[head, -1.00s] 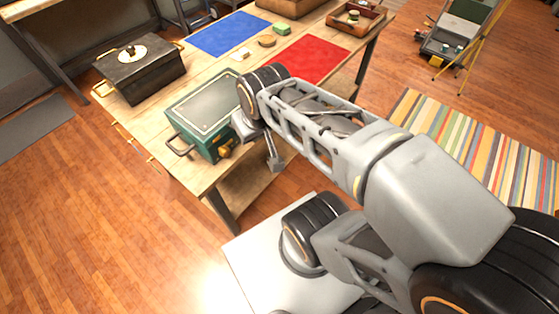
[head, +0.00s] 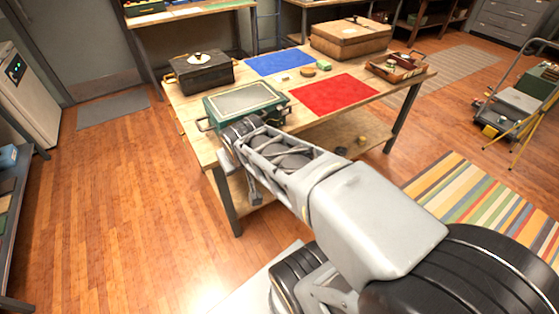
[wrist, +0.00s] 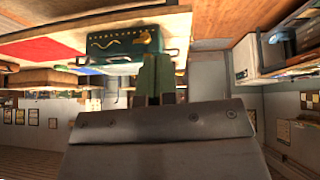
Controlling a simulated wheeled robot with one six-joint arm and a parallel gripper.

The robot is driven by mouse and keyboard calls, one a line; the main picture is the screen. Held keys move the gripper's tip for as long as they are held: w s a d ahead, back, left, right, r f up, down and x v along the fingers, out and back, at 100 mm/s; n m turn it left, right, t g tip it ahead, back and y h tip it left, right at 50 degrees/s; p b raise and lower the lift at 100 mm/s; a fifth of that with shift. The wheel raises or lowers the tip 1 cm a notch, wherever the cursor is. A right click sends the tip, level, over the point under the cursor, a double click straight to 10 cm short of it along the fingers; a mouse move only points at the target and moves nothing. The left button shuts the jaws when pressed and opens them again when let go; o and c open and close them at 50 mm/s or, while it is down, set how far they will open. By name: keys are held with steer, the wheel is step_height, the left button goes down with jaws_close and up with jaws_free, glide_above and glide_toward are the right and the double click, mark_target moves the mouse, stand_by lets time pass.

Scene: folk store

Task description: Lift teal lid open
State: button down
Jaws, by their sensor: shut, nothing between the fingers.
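The teal box (head: 270,118) stands at the near left corner of the wooden table, with its teal lid (head: 243,99) down flat. The lid has a pale panel on top. In the wrist view, which looks upside down, the box's front (wrist: 112,48) shows a gold clasp (wrist: 147,37) and dark side handles. My gripper (wrist: 157,58) is shut and empty, in front of the box. I cannot tell whether its fingertips touch the box. In the head view my arm covers part of the box's front, and the fingers are not clear.
A blue mat (head: 279,62), red mat (head: 333,93), small blocks, an open tray (head: 396,68) and a brown case (head: 350,40) share the table. Floor at left is free.

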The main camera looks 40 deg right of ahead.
steer(key=w+d+f+t+h+b, duration=0.1)
steer(key=w+d+f+t+b, duration=0.45)
steer(key=d+f+b, duration=0.35)
steer(key=w+d+f+t+b, duration=0.4)
steer(key=d+f+t+b, duration=0.25)
steer(key=d+b, duration=0.4)
steer(key=w+d+p, duration=0.1)
steer(key=w+d, duration=0.1)
steer(key=w, duration=0.7)
steer(key=shift+w+d+f+g+p, duration=0.15)
steer(key=shift+w+d+g+p, duration=0.1)
steer(key=shift+g+p, duration=0.1)
stand_by(1.0)
steer(key=shift+w+d, duration=0.15)
steer(key=shift+w, duration=1.05)
steer(key=shift+w+d, duration=0.2)
steer(key=shift+w, duration=1.05)
steer(key=shift+w+d, duration=0.15)
steer(key=shift+w, duration=1.05)
steer(key=shift+s, duration=0.4)
